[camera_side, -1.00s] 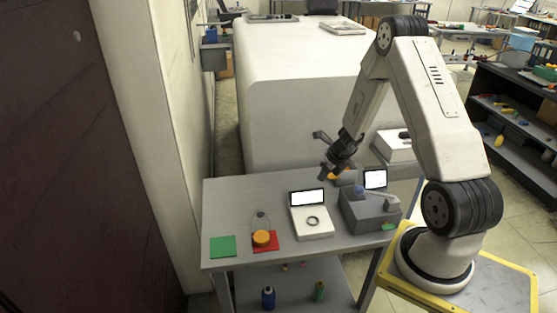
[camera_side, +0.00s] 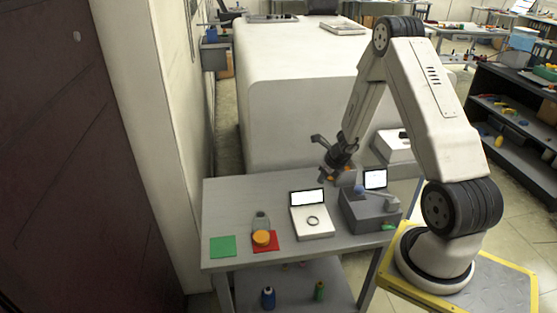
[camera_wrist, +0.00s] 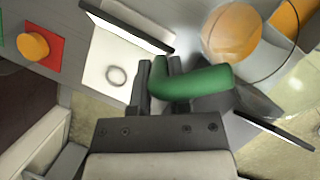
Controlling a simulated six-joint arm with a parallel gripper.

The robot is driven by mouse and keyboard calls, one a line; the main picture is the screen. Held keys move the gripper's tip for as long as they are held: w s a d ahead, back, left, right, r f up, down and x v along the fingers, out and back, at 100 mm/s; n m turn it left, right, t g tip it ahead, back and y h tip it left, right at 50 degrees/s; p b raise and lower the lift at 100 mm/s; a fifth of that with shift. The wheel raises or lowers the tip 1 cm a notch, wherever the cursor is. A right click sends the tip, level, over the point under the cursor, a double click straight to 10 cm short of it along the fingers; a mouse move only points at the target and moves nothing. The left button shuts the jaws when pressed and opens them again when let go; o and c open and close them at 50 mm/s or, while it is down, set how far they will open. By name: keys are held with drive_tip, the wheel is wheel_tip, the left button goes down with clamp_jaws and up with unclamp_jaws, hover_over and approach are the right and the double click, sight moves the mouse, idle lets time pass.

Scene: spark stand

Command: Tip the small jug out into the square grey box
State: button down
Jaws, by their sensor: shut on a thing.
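My gripper (camera_wrist: 165,68) shows in the wrist view with its fingers together at the green curved handle (camera_wrist: 190,82). A clear rounded vessel with orange inside, apparently the small jug (camera_wrist: 234,34), lies just beyond the handle; its exact tilt is hard to tell. In the side view my gripper (camera_side: 333,167) is above the rear of the table, and only a little orange shows below it. A small grey box (camera_side: 348,177) shows partly behind the gripper there, probably the square grey box. Its inside is hidden.
A white scale (camera_side: 312,224) with a ring and screen stands at mid-table. A grey instrument (camera_side: 368,215) with a lever and screen stands to its right. The rear left tabletop is clear.

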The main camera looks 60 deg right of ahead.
drive_tip(key=shift+r, duration=0.15)
drive_tip(key=shift+r, duration=3.35)
drive_tip(key=w+a+r+n+g+y, duration=0.1)
drive_tip(key=w+a+n+y, duration=0.2)
drive_tip(key=a+n, duration=0.5)
drive_tip(key=w+a+r+n+g+y, duration=0.1)
drive_tip(key=w+a+n+g+y, duration=0.15)
drive_tip(key=a+n, duration=0.5)
drive_tip(key=s+a+r+n+g+h, duration=0.1)
drive_tip(key=a+r+n+g+h, duration=0.1)
drive_tip(key=a+n, duration=0.4)
drive_tip(key=s+a+r+n+g+h, duration=0.1)
drive_tip(key=a+n, duration=0.6)
drive_tip(key=n, duration=0.9)
wheel_tip(320, 180, up, 2)
drive_tip(key=shift+r+n+g+h, duration=0.1)
drive_tip(key=shift+n+g+h, duration=0.25)
drive_tip(key=shift+g+h, duration=0.65)
